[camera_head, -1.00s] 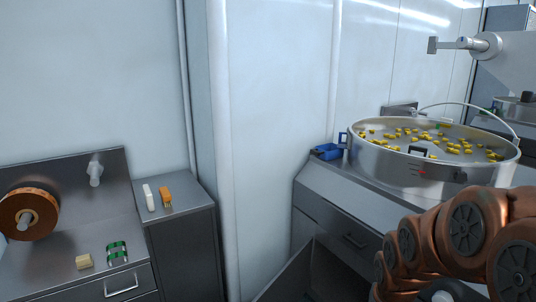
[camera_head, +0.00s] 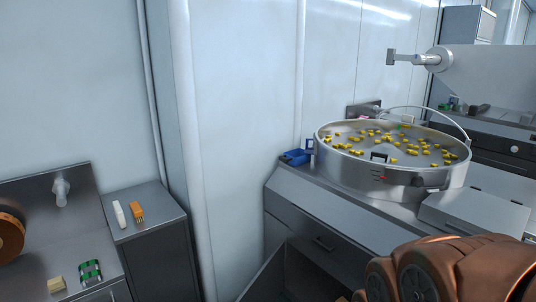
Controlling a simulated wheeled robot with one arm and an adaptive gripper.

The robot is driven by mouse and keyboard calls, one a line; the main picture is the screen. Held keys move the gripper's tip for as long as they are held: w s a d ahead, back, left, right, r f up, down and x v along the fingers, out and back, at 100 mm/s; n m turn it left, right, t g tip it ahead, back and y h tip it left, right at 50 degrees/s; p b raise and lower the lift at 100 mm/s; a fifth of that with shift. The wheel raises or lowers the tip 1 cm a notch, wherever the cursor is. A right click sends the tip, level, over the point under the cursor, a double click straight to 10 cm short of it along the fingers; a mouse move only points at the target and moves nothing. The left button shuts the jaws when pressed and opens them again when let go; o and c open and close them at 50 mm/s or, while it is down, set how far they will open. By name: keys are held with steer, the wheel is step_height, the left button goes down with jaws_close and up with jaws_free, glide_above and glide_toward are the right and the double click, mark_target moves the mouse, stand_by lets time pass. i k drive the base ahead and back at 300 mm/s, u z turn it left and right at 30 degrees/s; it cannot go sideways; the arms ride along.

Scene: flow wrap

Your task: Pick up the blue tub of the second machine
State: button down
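A small blue tub (camera_head: 296,157) sits on the grey machine counter, just left of a large round steel pan (camera_head: 395,175) that holds many small yellow pieces. The pan's side handle is close to the tub; I cannot tell whether they touch. My copper-coloured arm shows at the lower right, in front of the machine. My gripper is outside the picture, so its state is hidden.
An open grey bin (camera_head: 285,275) stands below the counter front. At left are a cabinet (camera_head: 150,212) with a white and an orange item on top, a green-and-white item (camera_head: 90,272) and a cream block (camera_head: 57,284). A grey box (camera_head: 475,215) lies right of the pan.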

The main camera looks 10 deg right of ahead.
mark_target(296, 156)
steer(key=z, duration=0.4)
steer(key=i, duration=1.4)
steer(key=u, duration=0.85)
steer(key=i, duration=0.7)
steer(key=u, duration=0.8)
